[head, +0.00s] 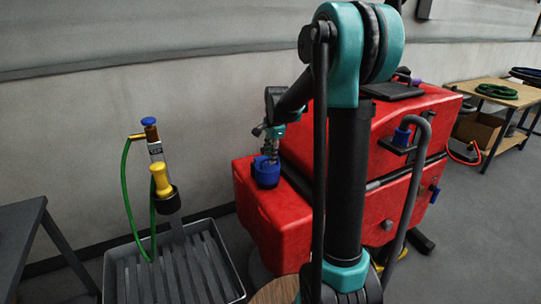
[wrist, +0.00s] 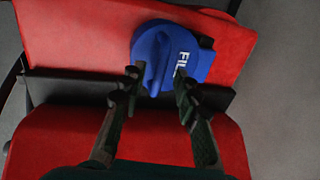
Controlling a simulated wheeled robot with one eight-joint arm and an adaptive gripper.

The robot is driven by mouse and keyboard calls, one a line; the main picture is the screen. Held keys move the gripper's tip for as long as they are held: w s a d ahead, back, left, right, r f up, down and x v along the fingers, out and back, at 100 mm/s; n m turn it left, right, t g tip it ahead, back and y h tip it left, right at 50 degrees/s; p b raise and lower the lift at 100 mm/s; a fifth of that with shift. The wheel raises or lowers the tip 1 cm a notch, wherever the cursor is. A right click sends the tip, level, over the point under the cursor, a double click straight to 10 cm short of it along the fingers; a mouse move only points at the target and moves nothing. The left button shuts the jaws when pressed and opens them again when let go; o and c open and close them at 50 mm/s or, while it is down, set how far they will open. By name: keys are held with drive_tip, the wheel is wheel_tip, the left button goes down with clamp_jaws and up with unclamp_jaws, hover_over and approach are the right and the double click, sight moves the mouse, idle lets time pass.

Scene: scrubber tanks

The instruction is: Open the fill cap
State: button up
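The blue fill cap (head: 266,172) sits on the lower left part of the red scrubber machine (head: 270,215). In the wrist view the cap (wrist: 200,68) shows white letters, partly hidden, and a raised grip ridge. My gripper (head: 270,148) is directly over the cap, pointing down. In the wrist view its two dark fingers (wrist: 157,82) are spread apart, with their tips at either side of the ridge. I cannot tell whether the tips touch it. The cap appears seated on the red body.
A floor grate tray (head: 180,275) with a yellow-handled hose fitting (head: 160,180) and green hose stands at the left. A dark table (head: 25,235) is at the far left. A wooden bench (head: 500,95) with coiled hoses is at the back right.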

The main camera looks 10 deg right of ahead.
drive_tip(key=shift+f, duration=0.1)
clamp_jaws()
drive_tip(key=shift+w, duration=0.1)
idle(0.5)
